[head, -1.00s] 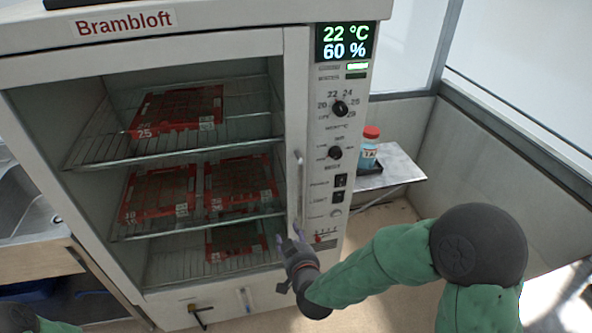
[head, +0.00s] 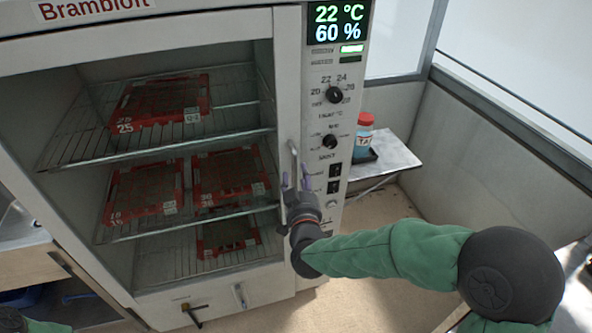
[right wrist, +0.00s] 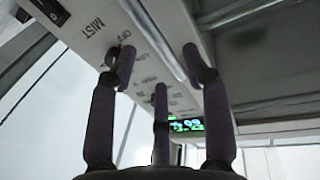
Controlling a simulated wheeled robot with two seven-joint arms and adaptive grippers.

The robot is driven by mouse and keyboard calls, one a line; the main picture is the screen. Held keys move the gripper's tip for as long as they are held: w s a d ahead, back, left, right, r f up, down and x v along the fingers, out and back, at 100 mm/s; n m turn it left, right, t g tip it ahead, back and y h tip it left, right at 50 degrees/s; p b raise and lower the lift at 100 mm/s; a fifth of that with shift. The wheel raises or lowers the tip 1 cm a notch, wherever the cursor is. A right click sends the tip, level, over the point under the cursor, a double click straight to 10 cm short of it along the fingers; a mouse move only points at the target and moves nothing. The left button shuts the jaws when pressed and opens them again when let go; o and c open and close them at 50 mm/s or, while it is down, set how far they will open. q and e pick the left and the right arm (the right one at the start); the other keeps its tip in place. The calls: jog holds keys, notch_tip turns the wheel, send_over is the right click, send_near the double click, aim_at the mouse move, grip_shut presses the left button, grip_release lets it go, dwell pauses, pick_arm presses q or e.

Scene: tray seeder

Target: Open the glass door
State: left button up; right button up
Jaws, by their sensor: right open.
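The glass door (head: 287,70) has a pale frame and sits flush and closed on the front of the white cabinet. Its vertical bar handle (head: 293,160) is on the right side of the frame. My right gripper (head: 296,178) is open at the lower part of the handle, fingers pointing up. In the right wrist view, the handle (right wrist: 156,40) runs as a shiny bar between the spread fingers (right wrist: 158,68). I cannot tell whether any finger touches it. My left gripper is not in view; only a bit of my left arm shows at the bottom left corner.
A control panel (head: 333,130) with knobs, switches and a display is right of the door. Red seed trays (head: 145,195) lie on wire shelves behind the glass. A red-capped bottle (head: 364,135) stands on a side shelf (head: 395,155). A black lever (head: 193,315) is below the door.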

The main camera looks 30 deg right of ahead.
aim_at(296, 167)
jog(key=shift+b+x, duration=0.5)
jog(key=shift+x, duration=1.9)
grip_shut()
